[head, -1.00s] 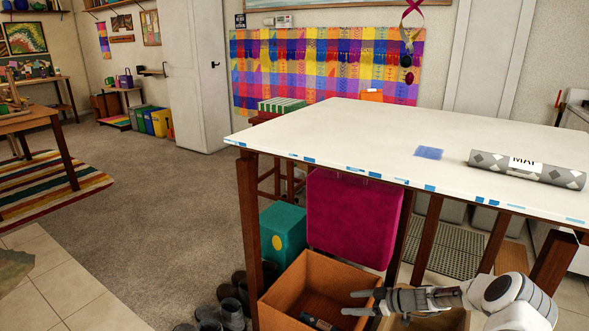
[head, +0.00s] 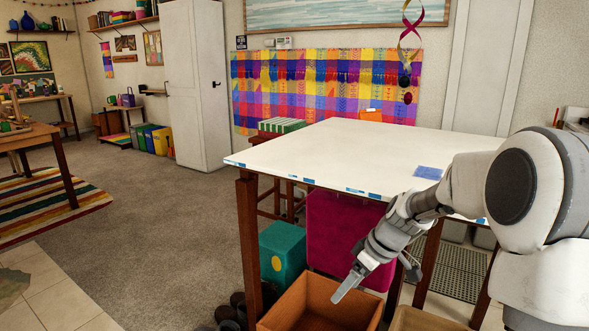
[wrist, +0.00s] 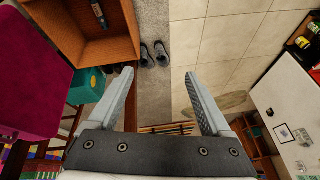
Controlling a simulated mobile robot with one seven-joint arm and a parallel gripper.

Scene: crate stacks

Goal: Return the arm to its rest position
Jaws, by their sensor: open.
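My gripper (wrist: 160,90) is open and empty in the wrist view, its two fingers apart with floor showing between them. In the head view my gripper (head: 346,284) hangs in front of the white table, above and beside the open brown crate (head: 296,300). My arm reaches in from the right side and covers part of the table's right half. In the wrist view the crate (wrist: 110,50) lies at the upper left, with a dark object (wrist: 98,14) inside it.
The white table (head: 300,155) bears a blue square (head: 428,172). A magenta panel (head: 335,225) and a teal box (head: 283,250) are under it. Dark shoes (head: 228,312) stand left of the crate. The carpet (head: 150,220) on the left is mostly clear.

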